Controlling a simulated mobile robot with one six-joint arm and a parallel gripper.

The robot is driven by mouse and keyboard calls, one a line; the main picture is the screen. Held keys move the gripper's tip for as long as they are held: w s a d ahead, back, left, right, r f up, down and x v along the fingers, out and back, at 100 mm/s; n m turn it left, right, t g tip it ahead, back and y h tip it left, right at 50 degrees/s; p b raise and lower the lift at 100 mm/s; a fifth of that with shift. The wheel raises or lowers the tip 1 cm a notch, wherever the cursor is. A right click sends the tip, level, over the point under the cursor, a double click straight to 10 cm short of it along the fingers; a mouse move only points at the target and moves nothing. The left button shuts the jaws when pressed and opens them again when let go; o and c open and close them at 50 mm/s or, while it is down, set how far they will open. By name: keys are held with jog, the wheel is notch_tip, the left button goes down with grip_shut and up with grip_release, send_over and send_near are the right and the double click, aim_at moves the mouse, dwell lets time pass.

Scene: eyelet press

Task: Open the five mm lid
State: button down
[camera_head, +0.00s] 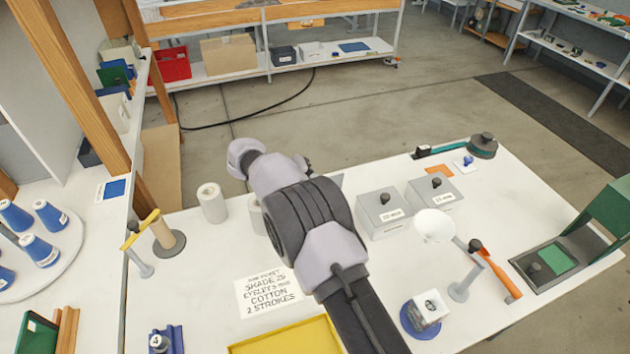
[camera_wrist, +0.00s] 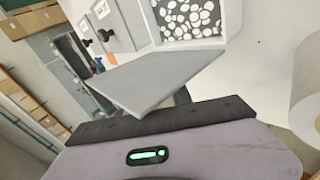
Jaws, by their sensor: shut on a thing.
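My gripper (camera_wrist: 182,98) is shut on a flat grey lid (camera_wrist: 155,78), which is tilted and apart from its box in the wrist view. The knob and the exact grip are hidden. Beyond the lid is an open grey box (camera_wrist: 226,17) full of white ring-shaped eyelets. Its label is not visible, so I cannot read its size. In the head view, my arm hides this box and most of the gripper; a sliver of the lid (camera_head: 337,179) shows beyond the arm.
Two lidded grey boxes with dark knobs, a nearer one (camera_head: 384,214) and a farther one (camera_head: 436,195), stand right of my arm. A white funnel (camera_head: 434,225) stands beside them. White rolls (camera_head: 212,203) stand left. A yellow tray (camera_head: 285,338) and a printed card (camera_head: 268,293) lie in front.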

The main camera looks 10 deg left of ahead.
jog(key=shift+w+a+f+n+g+h, duration=0.2)
jog(key=shift+w+n+g+h, duration=0.1)
jog(key=shift+g, duration=0.1)
jog(key=shift+b, duration=0.3)
dwell(0.3)
jog(key=c, duration=1.1)
grip_release()
jog(key=shift+c, duration=0.2)
